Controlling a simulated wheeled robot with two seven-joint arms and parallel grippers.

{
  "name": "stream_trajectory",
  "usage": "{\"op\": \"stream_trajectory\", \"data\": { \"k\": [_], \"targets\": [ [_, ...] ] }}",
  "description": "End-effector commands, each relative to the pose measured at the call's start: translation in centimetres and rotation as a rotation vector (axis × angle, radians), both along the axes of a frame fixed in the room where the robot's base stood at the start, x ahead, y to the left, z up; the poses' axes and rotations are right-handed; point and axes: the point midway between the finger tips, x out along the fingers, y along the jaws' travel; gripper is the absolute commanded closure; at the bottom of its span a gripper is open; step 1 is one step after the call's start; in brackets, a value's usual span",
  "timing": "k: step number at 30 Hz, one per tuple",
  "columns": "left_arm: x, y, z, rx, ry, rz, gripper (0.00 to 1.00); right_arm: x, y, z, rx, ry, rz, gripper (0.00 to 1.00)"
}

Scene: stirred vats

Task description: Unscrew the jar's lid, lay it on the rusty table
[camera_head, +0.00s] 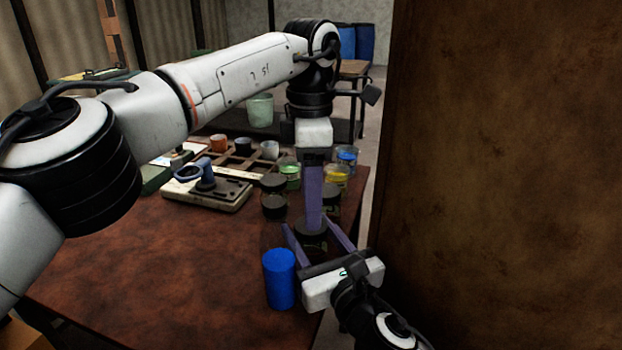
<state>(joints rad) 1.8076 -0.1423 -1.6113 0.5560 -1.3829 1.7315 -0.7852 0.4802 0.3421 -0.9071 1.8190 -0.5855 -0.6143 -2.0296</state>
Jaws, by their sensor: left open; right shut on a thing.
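The jar with a dark lid (311,228) stands near the right edge of the rusty table (170,260); its body is mostly hidden by my grippers. My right gripper (309,226) comes from the front, its purple fingers on either side of the jar, shut on it. My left gripper (314,220) points straight down from above, its fingers at the lid. It is open, seen edge-on, so one finger hides the other. I cannot tell whether it touches the lid.
A blue cylinder (280,278) stands just left of my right gripper. Other dark-lidded jars (274,206) and jars of green (290,172) and yellow (336,175) stand behind. A bench device (208,188) sits farther left. A brown wall (500,170) closes the right. The table's front left is clear.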

Motion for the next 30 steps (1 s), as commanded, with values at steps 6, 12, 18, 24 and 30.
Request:
{"op": "stream_trajectory", "data": {
  "k": [6, 12, 18, 24, 30],
  "targets": [
    [0.0, 0.0, -3.1, 0.000, 0.002, 0.001, 0.40, 0.0, 0.0, -0.1, -0.001, 0.002, -0.001, 1.00],
    [0.0, 0.0, -4.1, -0.001, 0.000, 0.002, 0.40, 0.0, 0.0, -0.1, -0.001, 0.002, 0.000, 1.00],
    [0.0, 0.0, -4.2, 0.000, 0.000, 0.002, 0.40, 0.0, 0.0, -0.1, 0.000, 0.001, 0.000, 1.00],
    [0.0, 0.0, -4.2, 0.000, 0.000, 0.002, 0.67, 0.0, 0.0, -0.1, 0.000, 0.001, 0.000, 1.00],
    [0.0, 0.0, -4.1, 0.000, 0.000, 0.005, 0.82, 0.0, 0.0, 0.0, 0.000, 0.001, 0.000, 1.00]
  ]
}}
